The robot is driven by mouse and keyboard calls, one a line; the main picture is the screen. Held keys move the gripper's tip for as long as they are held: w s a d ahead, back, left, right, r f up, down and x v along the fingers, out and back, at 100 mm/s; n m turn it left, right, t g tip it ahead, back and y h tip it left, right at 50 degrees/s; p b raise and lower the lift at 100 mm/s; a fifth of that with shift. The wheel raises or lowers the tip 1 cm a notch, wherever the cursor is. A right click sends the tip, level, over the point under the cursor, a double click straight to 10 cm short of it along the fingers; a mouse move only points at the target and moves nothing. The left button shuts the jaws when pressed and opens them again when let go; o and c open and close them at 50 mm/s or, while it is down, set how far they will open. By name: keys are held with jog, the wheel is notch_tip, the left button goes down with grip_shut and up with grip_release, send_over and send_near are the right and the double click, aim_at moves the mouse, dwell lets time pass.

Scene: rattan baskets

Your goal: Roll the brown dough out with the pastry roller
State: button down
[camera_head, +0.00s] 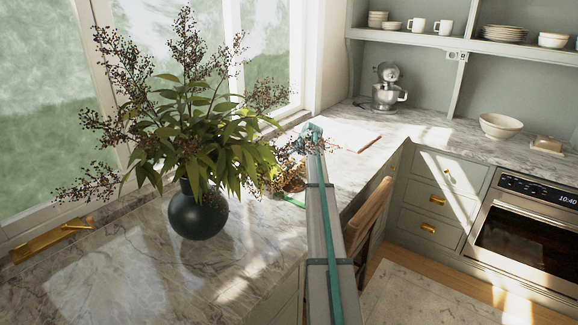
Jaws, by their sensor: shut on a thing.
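A small brown patch (294,184), perhaps the brown dough, shows on the counter between the plant's leaves and my arm. A green edge (292,199) lies just in front of it. Leaves and my arm cover most of this spot, so its outline is unclear. I cannot make out the pastry roller. My arm reaches from the bottom middle up to a teal joint near the window corner. My gripper is hidden beyond the arm and leaves, so its fingers and anything in them do not show.
A dark vase (197,211) with wide, leafy branches stands left of my arm. A flat board (352,137) lies on the counter past the joint. A wooden chair (370,215) stands right of my arm. A stand mixer (387,90) is in the far corner. The front-left counter (120,275) is clear.

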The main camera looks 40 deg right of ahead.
jog(key=shift+r, duration=0.1)
jog(key=shift+r+p, duration=1.25)
jog(key=shift+r, duration=2.2)
